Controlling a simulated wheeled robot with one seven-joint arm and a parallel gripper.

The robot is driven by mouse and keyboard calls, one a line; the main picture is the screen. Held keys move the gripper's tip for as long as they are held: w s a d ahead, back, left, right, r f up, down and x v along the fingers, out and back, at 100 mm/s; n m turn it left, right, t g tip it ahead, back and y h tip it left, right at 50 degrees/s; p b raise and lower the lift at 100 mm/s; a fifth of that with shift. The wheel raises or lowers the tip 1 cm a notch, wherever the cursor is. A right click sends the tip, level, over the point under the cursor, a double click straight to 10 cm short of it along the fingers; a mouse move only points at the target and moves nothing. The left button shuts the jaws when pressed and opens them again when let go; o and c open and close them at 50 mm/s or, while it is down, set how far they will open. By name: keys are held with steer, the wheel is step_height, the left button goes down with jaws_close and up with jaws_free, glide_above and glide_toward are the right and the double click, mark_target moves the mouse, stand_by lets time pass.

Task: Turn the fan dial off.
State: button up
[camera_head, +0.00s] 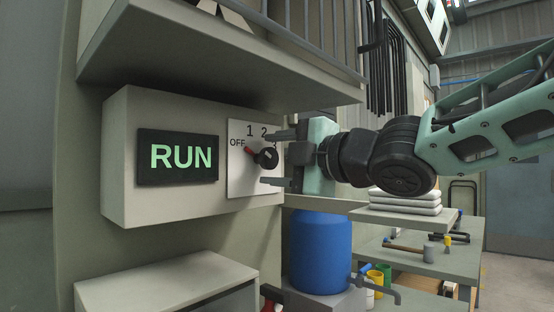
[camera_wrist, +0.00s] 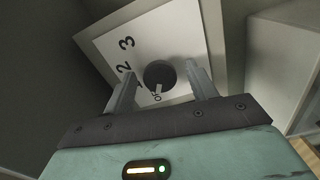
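The fan dial (camera_head: 266,158) is a dark round knob on a white plate (camera_head: 240,180) marked OFF, 1, 2 and a partly hidden 3. A red piece sticks out at its left, near OFF, and a pale mark shows on its face; which one is the pointer is unclear. The display (camera_head: 178,157) reads RUN in green. My gripper (camera_head: 267,158) comes from the right, with one finger above the dial and one below. In the wrist view, the dial (camera_wrist: 160,74) shows between the open fingers of my gripper (camera_wrist: 160,70), with gaps at both sides.
A shelf with a railing (camera_head: 230,70) overhangs the control box (camera_head: 118,190). Below are a pale cabinet top (camera_head: 165,283) and a blue barrel (camera_head: 320,250). Folded white cloths (camera_head: 405,203) and a bench with tools (camera_head: 445,260) stand at the right.

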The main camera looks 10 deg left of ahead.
stand_by(0.3)
steer(key=v, duration=1.7)
steer(key=shift+s+d+b, duration=0.15)
steer(key=shift+d+b, duration=0.05)
steer(key=shift+b, duration=0.15)
